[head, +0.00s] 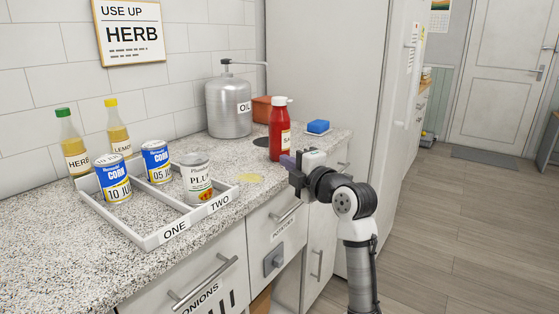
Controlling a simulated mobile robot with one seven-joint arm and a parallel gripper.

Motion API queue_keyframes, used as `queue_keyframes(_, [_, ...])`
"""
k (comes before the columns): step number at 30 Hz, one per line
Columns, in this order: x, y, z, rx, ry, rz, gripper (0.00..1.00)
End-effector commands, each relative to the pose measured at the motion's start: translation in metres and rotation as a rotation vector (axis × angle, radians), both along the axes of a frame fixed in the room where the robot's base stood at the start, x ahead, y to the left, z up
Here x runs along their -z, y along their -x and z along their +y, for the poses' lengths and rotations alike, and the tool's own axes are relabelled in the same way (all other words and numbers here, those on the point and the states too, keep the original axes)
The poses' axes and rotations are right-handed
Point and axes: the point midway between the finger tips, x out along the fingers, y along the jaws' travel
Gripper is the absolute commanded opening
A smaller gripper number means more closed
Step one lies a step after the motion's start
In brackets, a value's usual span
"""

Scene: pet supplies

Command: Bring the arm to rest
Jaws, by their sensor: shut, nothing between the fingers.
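My gripper (295,163) is at the front edge of the counter (80,246), just below the red sauce bottle in the head view. Its fingers are shut and I see nothing held in them. My arm rises from the bottom of the view, to the right of the drawers, and bends toward the counter. I cannot tell exactly how far the fingertips are from the counter edge.
A white divided tray (148,240) marked ONE and TWO holds several cans. Two bottles, HERB (72,145) and LEMON (118,128), stand behind it. The red bottle (279,130), blue sponge (318,127) and OIL canister (229,105) stand farther right. The floor at right is clear.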

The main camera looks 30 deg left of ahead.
Motion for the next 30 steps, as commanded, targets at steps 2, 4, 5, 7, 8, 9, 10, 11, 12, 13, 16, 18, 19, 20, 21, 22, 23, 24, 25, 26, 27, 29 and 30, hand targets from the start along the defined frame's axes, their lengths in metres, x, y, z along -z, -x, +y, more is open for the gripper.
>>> queue_keyframes(2, [0.001,0.002,-0.005,0.000,0.000,0.000,0.00])
queue_keyframes(4, [0.000,0.003,-0.006,0.000,0.001,0.000,0.00])
queue_keyframes(5, [0.000,0.003,-0.006,0.000,0.001,0.000,0.00])
queue_keyframes(7, [0.000,0.003,-0.007,0.000,0.001,0.000,0.00])
queue_keyframes(8, [0.000,0.004,-0.006,0.000,-0.002,0.001,0.00])
queue_keyframes(9, [-0.003,0.006,-0.003,0.001,-0.013,0.005,0.00])
queue_keyframes(10, [-0.006,0.009,0.000,0.003,-0.027,0.010,0.00])
queue_keyframes(11, [-0.010,0.013,0.004,0.005,-0.047,0.016,0.00])
queue_keyframes(12, [-0.018,0.020,0.011,0.008,-0.087,0.028,0.00])
queue_keyframes(13, [-0.025,0.027,0.017,0.009,-0.126,0.040,0.00])
queue_keyframes(16, [-0.059,0.064,0.040,-0.006,-0.309,0.092,0.00])
queue_keyframes(18, [-0.088,0.100,0.052,-0.048,-0.470,0.137,0.00])
queue_keyframes(19, [-0.100,0.117,0.055,-0.074,-0.539,0.156,0.00])
queue_keyframes(20, [-0.112,0.134,0.057,-0.106,-0.610,0.175,0.00])
queue_keyframes(21, [-0.128,0.159,0.058,-0.157,-0.701,0.202,0.00])
queue_keyframes(22, [-0.139,0.179,0.058,-0.203,-0.767,0.222,0.00])
queue_keyframes(23, [-0.150,0.199,0.056,-0.254,-0.832,0.242,0.00])
queue_keyframes(24, [-0.165,0.226,0.051,-0.328,-0.916,0.269,0.00])
queue_keyframes(25, [-0.174,0.246,0.046,-0.389,-0.974,0.290,0.00])
queue_keyframes(26, [-0.183,0.267,0.041,-0.452,-1.029,0.310,0.00])
queue_keyframes(27, [-0.194,0.293,0.031,-0.539,-1.095,0.336,0.00])
queue_keyframes(29, [-0.207,0.329,0.016,-0.671,-1.178,0.372,0.00])
queue_keyframes(30, [-0.214,0.351,0.005,-0.755,-1.221,0.394,0.00])
